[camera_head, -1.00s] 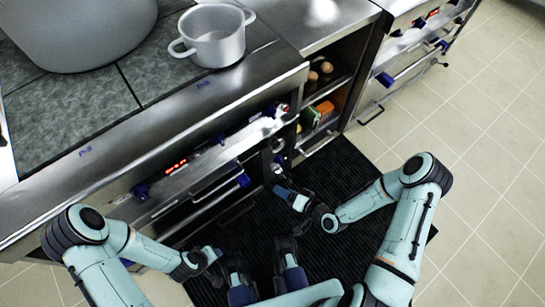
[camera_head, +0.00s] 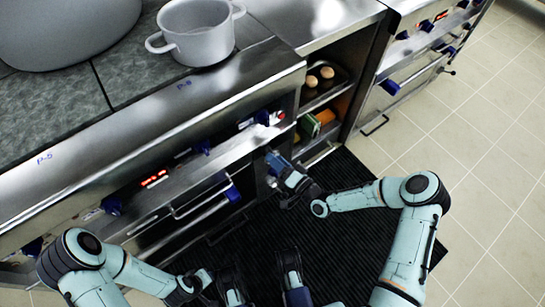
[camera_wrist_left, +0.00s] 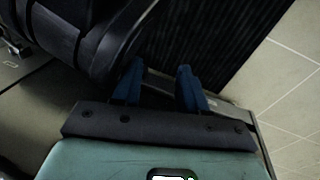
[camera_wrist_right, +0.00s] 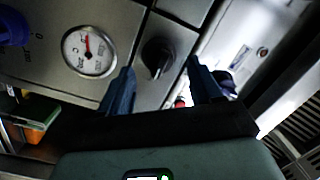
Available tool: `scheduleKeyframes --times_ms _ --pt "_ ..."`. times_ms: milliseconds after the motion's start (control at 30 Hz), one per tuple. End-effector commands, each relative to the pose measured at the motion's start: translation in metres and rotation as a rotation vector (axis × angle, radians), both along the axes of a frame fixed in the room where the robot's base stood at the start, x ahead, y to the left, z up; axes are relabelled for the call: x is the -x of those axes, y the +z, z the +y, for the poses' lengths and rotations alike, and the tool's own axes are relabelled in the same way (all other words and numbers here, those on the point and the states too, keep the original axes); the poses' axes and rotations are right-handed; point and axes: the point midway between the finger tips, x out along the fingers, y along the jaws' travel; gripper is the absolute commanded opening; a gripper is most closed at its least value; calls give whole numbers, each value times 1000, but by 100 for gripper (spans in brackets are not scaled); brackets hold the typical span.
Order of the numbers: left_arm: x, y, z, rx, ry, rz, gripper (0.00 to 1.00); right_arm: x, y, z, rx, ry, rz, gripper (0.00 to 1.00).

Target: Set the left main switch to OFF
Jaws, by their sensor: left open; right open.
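A black rotary switch (camera_wrist_right: 158,58) sits on the steel front panel in the right wrist view, beside a round white gauge (camera_wrist_right: 89,51) with a red needle. Its grip stands roughly upright in the picture; I cannot read its setting. My right gripper (camera_wrist_right: 160,86) is open and empty, with the switch seen between its fingertips, apparently apart from it. In the head view the right gripper (camera_head: 274,158) is near the lower right of the stove front and hides the switch. My left gripper (camera_wrist_left: 158,76) is open and empty in the left wrist view, low over the dark mat.
A grey pot (camera_head: 200,34) and a large stockpot (camera_head: 60,25) stand on the cooktop. Blue knobs and an oven handle (camera_head: 200,205) stick out of the stove front. An open shelf (camera_head: 322,100) holds eggs and boxes. A black mat (camera_head: 335,180) covers the floor.

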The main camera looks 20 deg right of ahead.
Motion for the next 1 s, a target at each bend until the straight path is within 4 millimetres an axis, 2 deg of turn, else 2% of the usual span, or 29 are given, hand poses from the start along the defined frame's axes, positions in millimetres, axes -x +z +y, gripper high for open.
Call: scheduleKeyframes --times_ms 200,533,700,1000 --pt "10 -9 2 2 3 35 43 -19 0 9 0 0 0 64" --pt "12 -9 2 2 3 40 43 -22 0 11 0 -1 1 64" --pt "12 -9 2 2 3 39 43 -21 0 11 0 -1 1 9" --pt "10 -8 2 1 3 34 43 -21 0 11 21 1 -7 8"
